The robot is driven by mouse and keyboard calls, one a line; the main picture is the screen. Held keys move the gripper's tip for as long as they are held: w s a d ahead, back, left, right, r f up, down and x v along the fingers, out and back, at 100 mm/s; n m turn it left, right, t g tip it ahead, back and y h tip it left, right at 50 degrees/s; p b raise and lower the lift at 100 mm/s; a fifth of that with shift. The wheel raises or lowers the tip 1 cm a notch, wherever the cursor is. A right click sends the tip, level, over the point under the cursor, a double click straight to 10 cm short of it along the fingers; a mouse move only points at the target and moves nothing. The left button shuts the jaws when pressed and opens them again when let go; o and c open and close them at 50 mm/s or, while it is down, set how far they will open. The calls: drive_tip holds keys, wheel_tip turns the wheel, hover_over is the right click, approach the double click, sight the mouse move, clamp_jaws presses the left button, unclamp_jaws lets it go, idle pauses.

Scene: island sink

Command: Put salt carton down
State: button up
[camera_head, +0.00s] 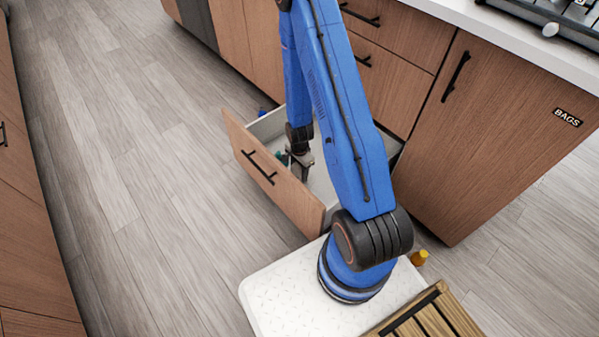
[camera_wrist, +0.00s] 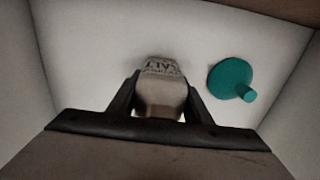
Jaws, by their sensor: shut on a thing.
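The salt carton (camera_wrist: 161,72) is a small pale-grey block with dark lettering, seen between the fingers in the wrist view. My gripper (camera_wrist: 160,98) is shut on it, one dark finger on each side. In the head view my gripper (camera_head: 301,160) reaches down inside the open drawer (camera_head: 268,172), behind its wooden front. I cannot tell whether the carton touches the drawer floor. My arm and the drawer front hide most of the drawer's inside in the head view.
A teal funnel-like object (camera_wrist: 230,75) lies on the drawer floor, right of the carton and apart from it. Pale drawer walls (camera_wrist: 42,65) stand close around. Bare drawer floor shows left of the carton.

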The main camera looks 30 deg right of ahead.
drive_tip(key=o, duration=1.3)
drive_tip(key=shift+o, duration=0.2)
wheel_tip(320, 180, up, 13)
drive_tip(key=shift+f, duration=0.2)
drive_tip(key=s+a+r+n+t, duration=0.1)
drive_tip(key=s+r+n, duration=0.15)
drive_tip(key=r, duration=0.65)
drive_tip(key=s+a+r+n+t, duration=0.1)
drive_tip(key=a+r+n, duration=0.15)
drive_tip(key=r, duration=0.65)
drive_tip(key=s+a+r+n, duration=0.1)
drive_tip(key=r+n, duration=0.2)
drive_tip(key=r, duration=0.6)
drive_tip(key=s+a+r+n+t, duration=0.2)
drive_tip(key=s+r+n, duration=0.5)
drive_tip(key=s+r, duration=0.8)
drive_tip(key=shift+s+a+r+n+t, duration=0.4)
drive_tip(key=shift+s+a, duration=0.3)
drive_tip(key=shift+s, duration=1.5)
